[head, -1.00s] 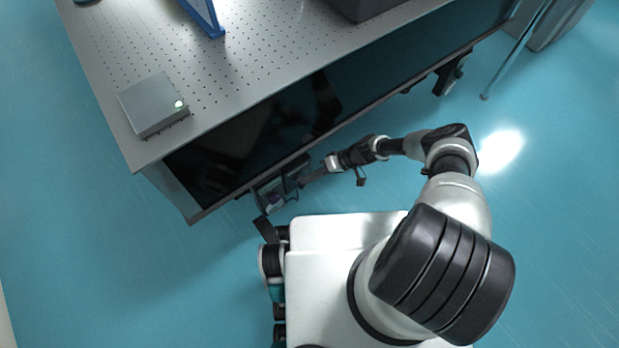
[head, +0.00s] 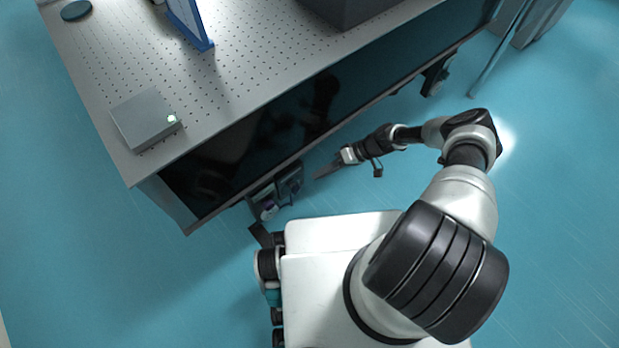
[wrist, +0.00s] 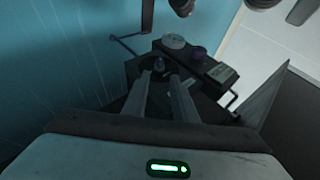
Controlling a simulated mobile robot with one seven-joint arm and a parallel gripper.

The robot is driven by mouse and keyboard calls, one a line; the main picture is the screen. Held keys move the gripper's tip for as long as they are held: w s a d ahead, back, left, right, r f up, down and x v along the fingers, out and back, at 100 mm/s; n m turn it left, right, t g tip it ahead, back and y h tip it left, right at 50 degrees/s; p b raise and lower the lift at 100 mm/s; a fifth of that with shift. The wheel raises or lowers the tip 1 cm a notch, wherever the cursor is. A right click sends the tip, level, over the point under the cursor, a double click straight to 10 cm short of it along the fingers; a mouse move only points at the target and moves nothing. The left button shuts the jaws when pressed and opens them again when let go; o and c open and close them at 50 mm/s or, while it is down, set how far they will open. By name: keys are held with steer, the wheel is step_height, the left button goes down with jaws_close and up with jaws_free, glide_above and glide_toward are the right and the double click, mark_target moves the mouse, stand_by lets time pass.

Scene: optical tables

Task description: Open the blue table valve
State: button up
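A dark valve panel (wrist: 215,70) hangs at the table's lower front edge; it also shows in the head view (head: 289,184). In the wrist view it bears a small dark blue knob (wrist: 159,64), a pale round dial (wrist: 173,41) and a purple knob (wrist: 197,53). I take the dark blue knob for the blue valve, but its setting cannot be told. My gripper (wrist: 164,80) is open, with a clear gap between its fingers. The blue knob shows just beyond the fingertips, between them. In the head view my gripper (head: 320,174) is apart from the panel, to its right.
The perforated optical table (head: 245,75) bears a grey box (head: 145,118) with a lit spot, a blue frame (head: 190,25) and a dark box (head: 345,8). Another dark fixture (head: 436,75) hangs farther right along the table's front. The blue floor is open left of the table.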

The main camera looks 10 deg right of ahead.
steer(key=v, duration=0.8)
steer(key=shift+p, duration=0.4)
steer(key=shift+a, duration=0.1)
steer(key=b, duration=0.3)
glide_toward(300, 187)
steer(key=x, duration=1)
steer(key=shift+w+f, duration=0.1)
jaws_close()
